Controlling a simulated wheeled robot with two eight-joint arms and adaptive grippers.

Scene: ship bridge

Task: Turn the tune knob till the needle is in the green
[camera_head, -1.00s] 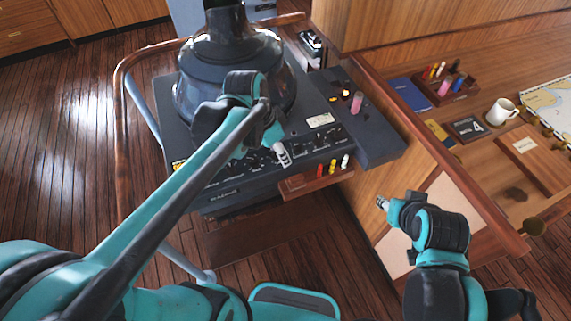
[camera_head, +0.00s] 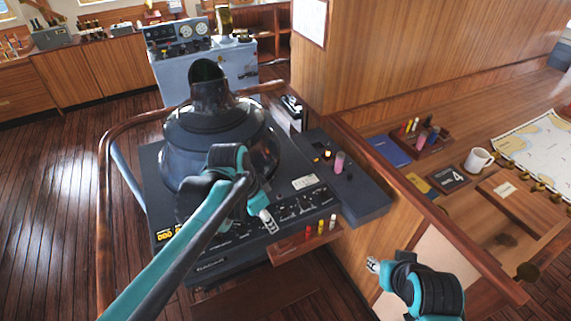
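A dark radar console (camera_head: 215,268) with a hooded black viewing cone (camera_head: 220,115) stands at the middle left. Its front panel (camera_head: 295,206) carries a row of small knobs and markings. They are too small to tell which is the tune knob, and I cannot make out a needle or a green zone. My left gripper (camera_head: 268,222) points down at this front panel, at or just above its knobs; contact and finger opening are unclear. My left arm hides part of the panel. My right gripper (camera_head: 373,266) hangs in front of the wooden partition, away from the console, with its fingers too small to judge.
A small wooden rack (camera_head: 292,252) with red, yellow and white markers juts from the console front. A wooden rail (camera_head: 105,195) curves around its left side. The chart desk at right holds a mug (camera_head: 479,160), a blue book (camera_head: 387,148) and a chart (camera_head: 545,150).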

